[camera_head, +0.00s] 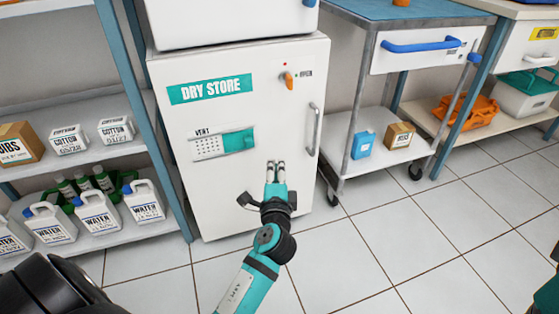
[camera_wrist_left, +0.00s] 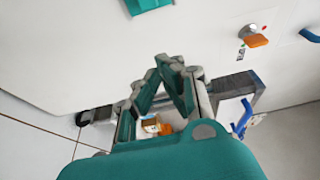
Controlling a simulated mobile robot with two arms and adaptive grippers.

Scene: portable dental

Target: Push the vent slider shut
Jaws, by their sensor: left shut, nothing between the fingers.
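The vent slider (camera_head: 238,140) is a teal plate on the front of the white dry store cabinet (camera_head: 225,205). It sits at the right of the vent, and the perforated vent panel (camera_head: 207,148) shows uncovered to its left. A teal piece that looks like the slider (camera_wrist_left: 145,4) is cut by the top edge of the left wrist view. My left gripper (camera_head: 275,166) is shut and empty, to the right of the slider and a little lower, in front of the door. Its fingertips (camera_wrist_left: 170,62) also show in the left wrist view. My right gripper is out of view.
An orange knob (camera_head: 289,80) and a vertical door handle (camera_head: 314,130) are on the cabinet's right side. A shelf with white water jugs (camera_head: 143,201) stands left. A wheeled cart (camera_head: 345,140) stands right. The tiled floor in front is clear.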

